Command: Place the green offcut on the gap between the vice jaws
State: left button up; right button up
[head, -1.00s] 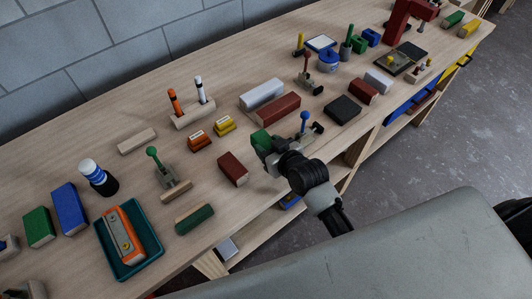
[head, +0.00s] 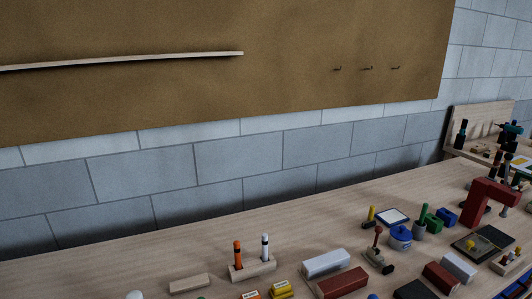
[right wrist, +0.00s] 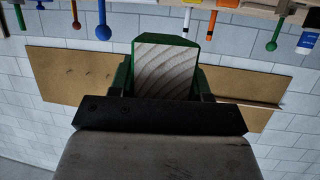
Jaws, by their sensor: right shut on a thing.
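In the right wrist view my right gripper (right wrist: 160,88) is shut on the green offcut (right wrist: 167,42). The offcut's bare end grain faces the camera, with green paint along its edges. It is held clear of the bench, which shows along the top of that view. The offcut and both grippers are outside the head view. I cannot pick out the vice jaws or their gap with certainty in either view.
The bench (head: 130,262) carries a pen holder (head: 252,268), a pale batten (head: 189,283), a white block (head: 325,263), a dark red block (head: 342,282) and a tall red fixture (head: 488,195). A corkboard (head: 300,60) with a shelf (head: 120,61) hangs behind. Bare bench lies behind the pen holder.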

jog(key=s+a+r+m+h, duration=0.2)
jog(key=r, duration=0.1)
jog(key=shift+s+h, duration=0.2)
jog(key=shift+h, duration=0.1)
dwell(0.3)
jog(key=shift+w+d+f, duration=0.1)
jog(key=shift+w+f, duration=0.15)
jog(key=shift+f, duration=0.05)
jog(key=w+d+f+n+y, duration=0.1)
jog(key=d, duration=0.1)
jog(key=w+d+f+n+y, duration=0.1)
jog(key=w+f+y, duration=0.1)
jog(key=shift+d+f+n, duration=0.1)
jog(key=shift+d+n, duration=0.2)
jog(key=shift+d, duration=0.05)
jog(key=shift+w+d+y, duration=0.15)
jog(key=shift+d+y, duration=0.05)
jog(key=shift+y, duration=0.2)
